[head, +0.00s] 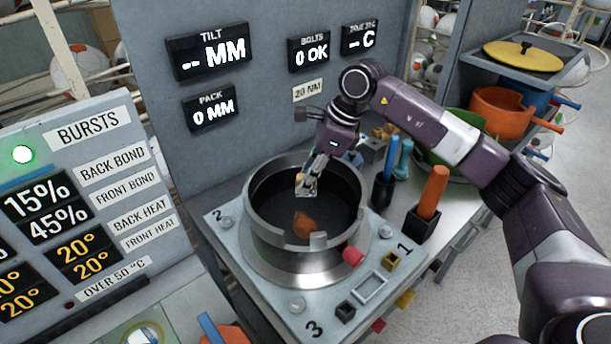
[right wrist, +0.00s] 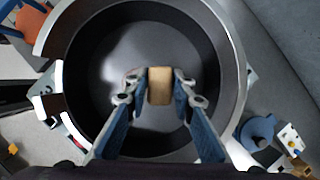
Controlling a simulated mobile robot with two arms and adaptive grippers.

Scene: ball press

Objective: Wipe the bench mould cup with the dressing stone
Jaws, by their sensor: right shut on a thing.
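The bench mould cup (head: 258,229) is a round, dark-lined metal cup with a grey rim, bolted on the bench plate. It also fills most of the right wrist view (right wrist: 231,65). My right gripper (head: 307,184) reaches down into the cup's mouth, towards its back part. In the right wrist view its blue fingers are shut on a small tan block, the dressing stone (right wrist: 159,86). I cannot tell whether the stone touches the cup's inside. An orange-brown patch (head: 304,222) shows on the dark interior, perhaps a reflection. My left gripper is not in view.
A red knob (head: 353,257) sits at the cup's front right. An orange-handled tool (head: 433,192) stands in a black holder right of the cup, near blue-handled tools (head: 391,155). Orange (head: 497,112) and green pots stand behind my right arm. A display panel rises behind the cup.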

